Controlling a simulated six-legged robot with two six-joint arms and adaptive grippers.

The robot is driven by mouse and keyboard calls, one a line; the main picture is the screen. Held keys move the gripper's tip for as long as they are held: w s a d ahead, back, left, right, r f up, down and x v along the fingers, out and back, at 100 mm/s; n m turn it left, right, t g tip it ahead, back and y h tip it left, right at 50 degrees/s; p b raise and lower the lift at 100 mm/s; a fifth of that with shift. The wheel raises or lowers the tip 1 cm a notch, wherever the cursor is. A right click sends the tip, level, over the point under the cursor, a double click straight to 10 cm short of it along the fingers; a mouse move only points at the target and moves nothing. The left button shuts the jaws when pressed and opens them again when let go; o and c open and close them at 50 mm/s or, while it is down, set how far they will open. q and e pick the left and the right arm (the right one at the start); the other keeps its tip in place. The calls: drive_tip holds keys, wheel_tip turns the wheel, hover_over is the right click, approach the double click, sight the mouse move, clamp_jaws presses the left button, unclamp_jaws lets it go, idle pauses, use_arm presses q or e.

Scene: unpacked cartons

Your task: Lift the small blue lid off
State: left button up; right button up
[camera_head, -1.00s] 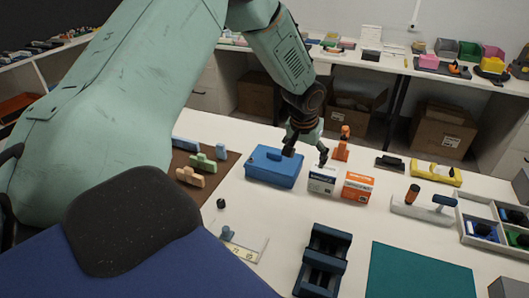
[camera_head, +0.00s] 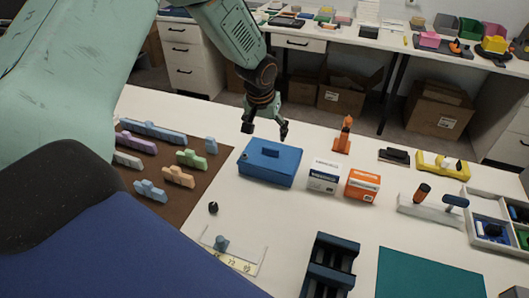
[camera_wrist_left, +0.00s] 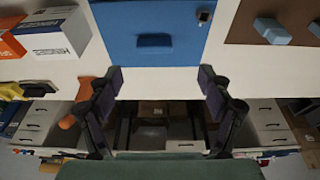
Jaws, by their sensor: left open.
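The blue lid (camera_head: 283,154) with a small dark blue handle (camera_head: 270,152) sits on a blue box (camera_head: 266,174) on the white table. In the left wrist view the lid (camera_wrist_left: 180,18) is at the top centre, with its handle (camera_wrist_left: 154,40) facing the camera. My left gripper (camera_head: 264,128) is open and empty, above and behind the box's far edge. Its two fingers also show in the left wrist view (camera_wrist_left: 158,85), apart, with nothing between them. My right gripper is not in view.
White (camera_head: 324,175) and orange (camera_head: 362,185) cartons stand just right of the box. A brown mat (camera_head: 190,208) with several coloured blocks lies to the left.

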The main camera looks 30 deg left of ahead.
sight(271, 147)
use_arm(q)
drive_tip(key=f, duration=0.1)
drive_tip(key=d+f, duration=0.1)
drive_tip(key=shift+w+d+f, duration=0.2)
drive_tip(key=shift+w+f, duration=0.15)
drive_tip(key=shift+w, duration=0.05)
drive_tip(key=f, duration=0.2)
drive_tip(key=a+f, duration=0.1)
drive_tip(key=shift+w+f+b, duration=0.25)
drive_tip(key=shift+w+b, duration=0.05)
drive_tip(key=shift+b, duration=0.05)
drive_tip(key=shift+w+f, duration=0.15)
drive_tip(key=shift+f, duration=0.1)
drive_tip(key=shift+w, duration=0.1)
drive_tip(key=shift+d+r, duration=0.15)
drive_tip(key=shift+d, duration=0.15)
drive_tip(key=shift+a, duration=0.3)
drive_tip(key=c, duration=0.5)
drive_tip(key=shift+d, duration=0.2)
drive_tip(key=c, duration=0.6)
drive_tip(key=shift+a, duration=0.2)
drive_tip(key=shift+c, duration=1.1)
drive_tip(key=shift+d+r, duration=0.1)
drive_tip(key=shift+r, duration=0.05)
wheel_tip(271, 147, up, 10)
drive_tip(key=shift+f+p, duration=0.2)
drive_tip(key=shift+p, duration=0.15)
